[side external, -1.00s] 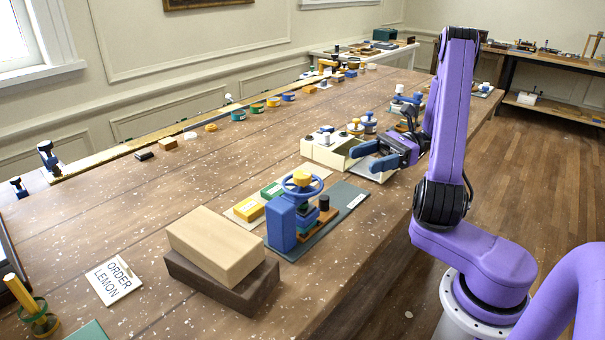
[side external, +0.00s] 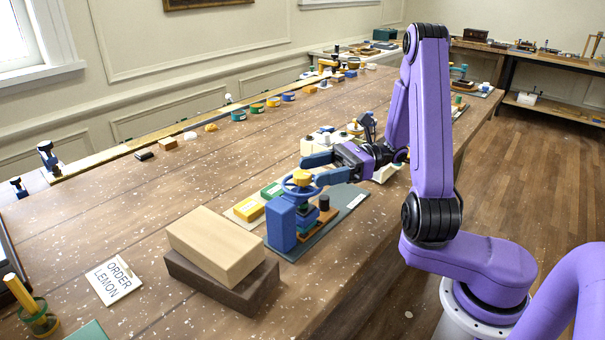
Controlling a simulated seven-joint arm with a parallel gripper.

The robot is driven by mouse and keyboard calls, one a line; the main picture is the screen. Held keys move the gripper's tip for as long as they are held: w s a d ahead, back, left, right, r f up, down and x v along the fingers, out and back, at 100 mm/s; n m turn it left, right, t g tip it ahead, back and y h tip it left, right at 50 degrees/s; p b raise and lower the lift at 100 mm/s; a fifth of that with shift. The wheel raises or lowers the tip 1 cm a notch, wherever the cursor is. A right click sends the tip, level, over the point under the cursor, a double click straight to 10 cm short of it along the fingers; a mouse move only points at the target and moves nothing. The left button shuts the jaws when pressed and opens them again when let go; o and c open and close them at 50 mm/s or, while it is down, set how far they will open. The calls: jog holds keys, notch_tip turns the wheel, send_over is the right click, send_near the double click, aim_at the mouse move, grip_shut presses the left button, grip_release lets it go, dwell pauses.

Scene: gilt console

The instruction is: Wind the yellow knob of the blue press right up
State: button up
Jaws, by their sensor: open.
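The blue press (side external: 282,226) stands upright on a dark green mat (side external: 346,205) near the middle of the table. Its yellow knob (side external: 302,177) sits on top, at the centre of a blue handwheel (side external: 287,187). My gripper (side external: 322,168) is open, with blue fingers, just behind and to the right of the knob. The fingers look close to the knob, but I cannot tell whether they touch it. A dark cylinder (side external: 324,202) stands beside the press on an orange-brown base, and part of the press's inner side is hidden.
A pale wood block (side external: 216,244) on a dark block (side external: 220,284) stands in front left of the press. The table's left middle is mostly clear.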

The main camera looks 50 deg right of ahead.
aim_at(303, 174)
jog(key=shift+x, duration=2)
jog(key=c, duration=1)
jog(key=shift+o, duration=0.2)
jog(key=shift+g, duration=0.3)
jog(key=n+g, duration=0.3)
jog(key=g, duration=0.1)
jog(key=n+g+y, duration=0.1)
jog(key=n+g, duration=0.2)
jog(key=g, duration=0.2)
jog(key=shift+f+n+g+h, duration=0.1)
jog(key=shift+n+g+h, duration=0.25)
jog(key=shift+n+g, duration=1)
jog(key=shift+n+g+h, duration=0.35)
jog(key=shift+n+g, duration=0.5)
jog(key=shift+g, duration=0.9)
jog(key=shift+n+g+h, duration=1)
jog(key=shift+n+g, duration=0.2)
jog(key=shift+g, duration=0.4)
